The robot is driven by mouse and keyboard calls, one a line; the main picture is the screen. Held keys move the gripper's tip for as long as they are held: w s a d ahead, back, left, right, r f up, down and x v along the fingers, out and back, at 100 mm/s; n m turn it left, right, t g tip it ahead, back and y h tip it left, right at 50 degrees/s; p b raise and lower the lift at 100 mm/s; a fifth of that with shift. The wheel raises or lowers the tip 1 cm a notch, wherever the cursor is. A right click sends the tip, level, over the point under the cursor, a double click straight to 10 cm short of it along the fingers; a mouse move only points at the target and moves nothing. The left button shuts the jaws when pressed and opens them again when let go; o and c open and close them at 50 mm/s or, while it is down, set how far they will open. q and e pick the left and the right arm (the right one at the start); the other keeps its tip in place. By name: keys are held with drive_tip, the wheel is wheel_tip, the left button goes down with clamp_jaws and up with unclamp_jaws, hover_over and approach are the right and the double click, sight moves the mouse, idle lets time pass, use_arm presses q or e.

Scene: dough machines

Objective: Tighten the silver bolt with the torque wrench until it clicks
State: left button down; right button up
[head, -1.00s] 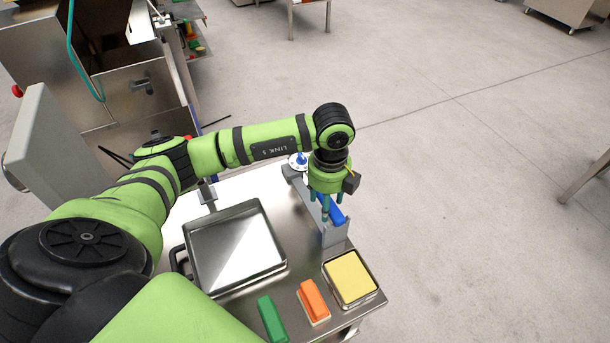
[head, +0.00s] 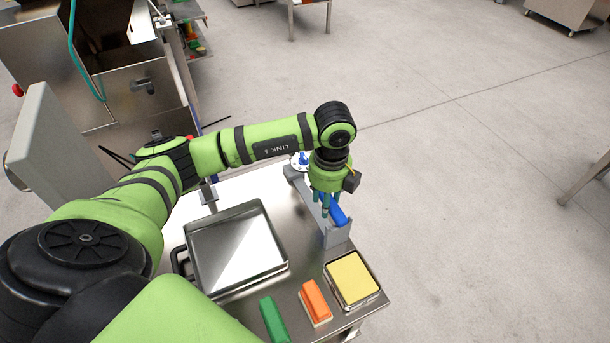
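My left gripper (head: 324,206) points down at the right end of the green arm, with its teal fingers beside a blue handle (head: 338,215). The handle may be the torque wrench; it lies in a grey holder (head: 338,236) on the steel table. The fingers overlap the handle in this view, and I cannot tell whether they touch or grip it. The gripper body hides part of the handle and holder. I cannot make out the silver bolt. My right gripper is not in view.
A steel tray (head: 194,285) lies on the table (head: 222,313). Green (head: 273,320) and orange (head: 315,299) blocks and a container with a yellow top (head: 352,279) line the front. A blue knob on a white disc (head: 303,160) stands behind the gripper. Open floor lies right.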

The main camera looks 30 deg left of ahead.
use_arm(q)
drive_tip(key=shift+w+d+r+p, duration=0.3)
drive_tip(key=shift+d+r+p, duration=0.25)
drive_tip(key=shift+r, duration=0.7)
drive_tip(key=shift+s+d+r+p, duration=0.15)
drive_tip(key=shift+r+p, duration=0.95)
drive_tip(key=shift+r, duration=0.05)
drive_tip(key=shift+a+r+p, duration=0.25)
drive_tip(key=shift+r+p, duration=0.15)
drive_tip(key=shift+r, duration=0.15)
drive_tip(key=shift+r+p, duration=0.5)
drive_tip(key=shift+r, duration=0.2)
